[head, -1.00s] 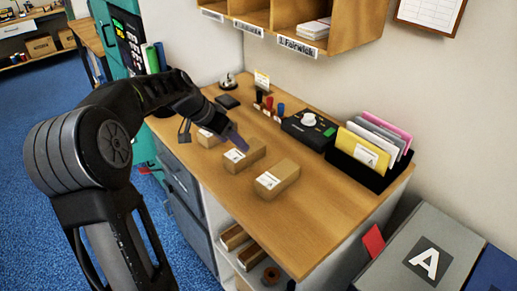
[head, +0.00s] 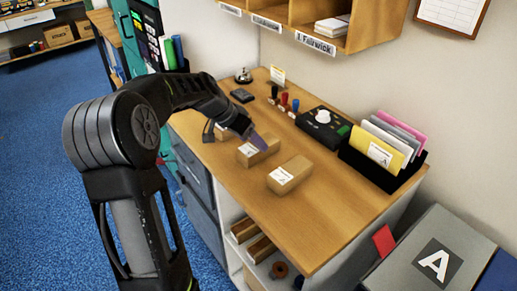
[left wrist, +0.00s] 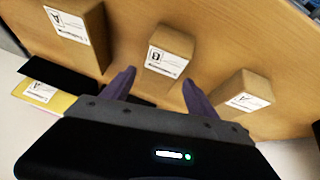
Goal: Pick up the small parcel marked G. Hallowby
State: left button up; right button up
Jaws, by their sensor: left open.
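Three small brown parcels with white labels lie in a row on the wooden counter (head: 310,225). My left gripper (head: 258,141) is above the middle parcel (head: 259,157), with its purple fingers pointing down. In the left wrist view, my left gripper (left wrist: 160,88) is open and empty, and the middle parcel (left wrist: 170,42) shows just beyond and between the fingertips. The right parcel (head: 290,178) also shows at the left of the left wrist view (left wrist: 88,35). The far parcel (head: 224,133) is partly behind my gripper. The names on the labels are too small to read. My right gripper is not in view.
A black scale-like device (head: 322,128), stamps (head: 284,101) and a black rack (head: 372,175) of coloured folders stand along the back of the counter. A bell (head: 243,76) is at the far end. Pigeonholes (head: 375,25) hang above. The counter's near right part is clear.

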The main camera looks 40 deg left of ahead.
pick_arm(q)
jog(key=p+x, duration=0.1)
jog(key=x, duration=0.3)
jog(key=shift+w, duration=0.25)
jog(key=c, duration=1.4)
notch_tip(320, 180, up, 10)
jog(key=shift+b, duration=0.6)
